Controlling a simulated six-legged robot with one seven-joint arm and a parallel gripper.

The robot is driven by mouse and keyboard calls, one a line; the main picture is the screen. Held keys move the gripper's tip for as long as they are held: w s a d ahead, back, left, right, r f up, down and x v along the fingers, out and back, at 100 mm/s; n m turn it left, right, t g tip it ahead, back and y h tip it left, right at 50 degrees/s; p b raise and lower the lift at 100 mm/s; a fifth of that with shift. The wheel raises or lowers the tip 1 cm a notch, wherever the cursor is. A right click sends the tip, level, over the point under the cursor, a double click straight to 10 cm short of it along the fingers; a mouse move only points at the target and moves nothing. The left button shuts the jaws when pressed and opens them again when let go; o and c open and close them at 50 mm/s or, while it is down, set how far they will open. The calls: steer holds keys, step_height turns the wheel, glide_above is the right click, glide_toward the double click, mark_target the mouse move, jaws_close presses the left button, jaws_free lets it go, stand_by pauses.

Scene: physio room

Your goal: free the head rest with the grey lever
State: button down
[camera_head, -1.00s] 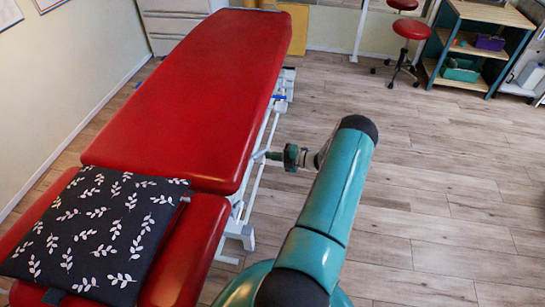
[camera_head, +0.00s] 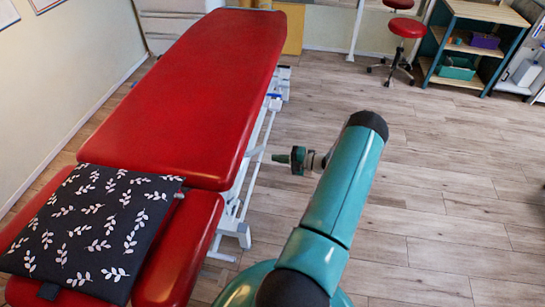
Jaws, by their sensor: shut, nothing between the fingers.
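The head rest (camera_head: 190,245) is the short red padded section at the near end of the red treatment bench (camera_head: 205,90). A dark cushion with white leaves (camera_head: 88,225) lies over most of it. My gripper (camera_head: 275,158) is shut and empty, its tip just right of the bench's side, apart from the white frame (camera_head: 235,207) in the picture. A small pale piece (camera_head: 256,151) at the bench's edge, left of the fingertips, may be the grey lever; it is too small to tell.
Open wooden floor (camera_head: 430,210) lies right of the bench. A red stool (camera_head: 406,30) and a shelf unit (camera_head: 480,40) with coloured boxes stand at the back right. A wall closes off the left side.

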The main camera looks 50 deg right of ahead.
steer(key=v, duration=0.7)
steer(key=shift+d, duration=0.45)
steer(key=shift+w, duration=0.1)
